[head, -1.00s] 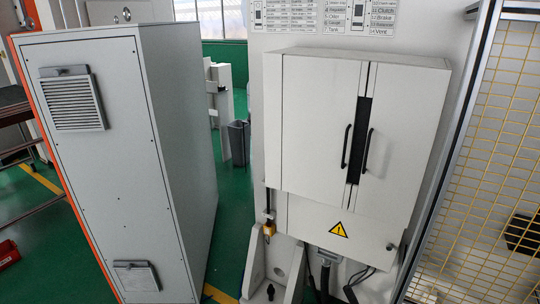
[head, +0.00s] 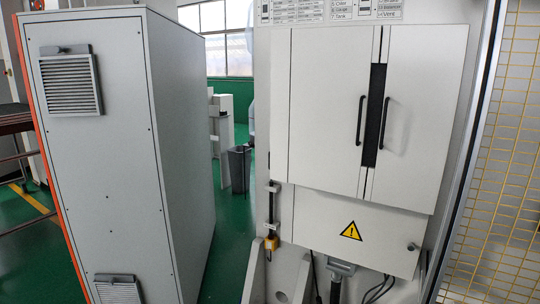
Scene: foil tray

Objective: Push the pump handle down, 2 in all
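Neither of my grippers is in view. No part can be told for certain as the pump handle. A grey fitting with a dark stem (head: 341,270) shows below the white cabinet, cut off by the bottom edge. A thin upright rod assembly with a small yellow block (head: 271,242) at its lower end is on the machine's left side. I cannot tell whether either belongs to a pump.
The white two-door cabinet (head: 325,120) with black door handles is on the right, with a yellow warning sign (head: 351,231) below. A tall grey cabinet (head: 110,170) stands left. Yellow mesh (head: 505,150) borders the far right. Green floor (head: 232,235) shows between the cabinets.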

